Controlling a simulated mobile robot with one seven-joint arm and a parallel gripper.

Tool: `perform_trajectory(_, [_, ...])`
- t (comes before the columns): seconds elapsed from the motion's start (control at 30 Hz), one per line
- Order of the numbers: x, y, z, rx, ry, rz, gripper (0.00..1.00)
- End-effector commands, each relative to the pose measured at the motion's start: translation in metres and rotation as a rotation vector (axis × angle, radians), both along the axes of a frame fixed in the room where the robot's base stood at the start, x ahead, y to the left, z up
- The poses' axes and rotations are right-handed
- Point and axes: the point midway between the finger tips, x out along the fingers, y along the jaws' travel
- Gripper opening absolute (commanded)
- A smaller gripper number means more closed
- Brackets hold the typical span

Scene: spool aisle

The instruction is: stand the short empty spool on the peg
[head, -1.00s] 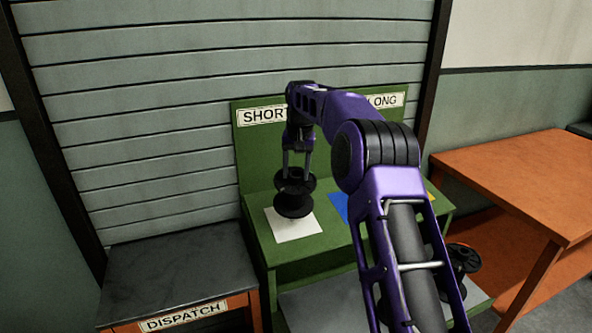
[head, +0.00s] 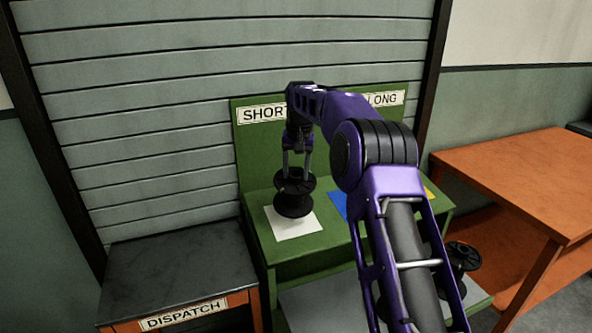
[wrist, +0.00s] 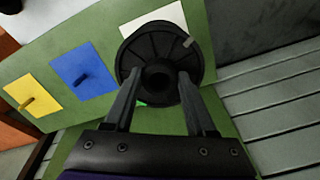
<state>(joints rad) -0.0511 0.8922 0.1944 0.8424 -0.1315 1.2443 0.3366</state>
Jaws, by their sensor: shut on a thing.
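My gripper (head: 297,172) is shut on a black spool (head: 294,204), which hangs roughly upright below the fingers. In the wrist view the spool (wrist: 165,45) shows its round flange and centre hole, with one finger on each side of the hub. The spool is over the white square (head: 294,229) on the green stand under the SHORT label (head: 262,115). The peg on this square is hidden, and I cannot tell whether the spool touches the square.
A blue square (wrist: 83,76) and a yellow square (wrist: 34,96), each with a peg, lie beside the white one. Another black spool (head: 463,257) is low at the right. A dark DISPATCH table (head: 170,270) stands left; an orange table (head: 520,185) stands right.

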Motion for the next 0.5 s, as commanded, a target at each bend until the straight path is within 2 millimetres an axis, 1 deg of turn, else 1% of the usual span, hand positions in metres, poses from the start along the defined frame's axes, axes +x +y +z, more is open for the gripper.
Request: perform_trajectory(0.5, [0.002, 0.001, -0.013, 0.000, 0.000, 0.000, 0.00])
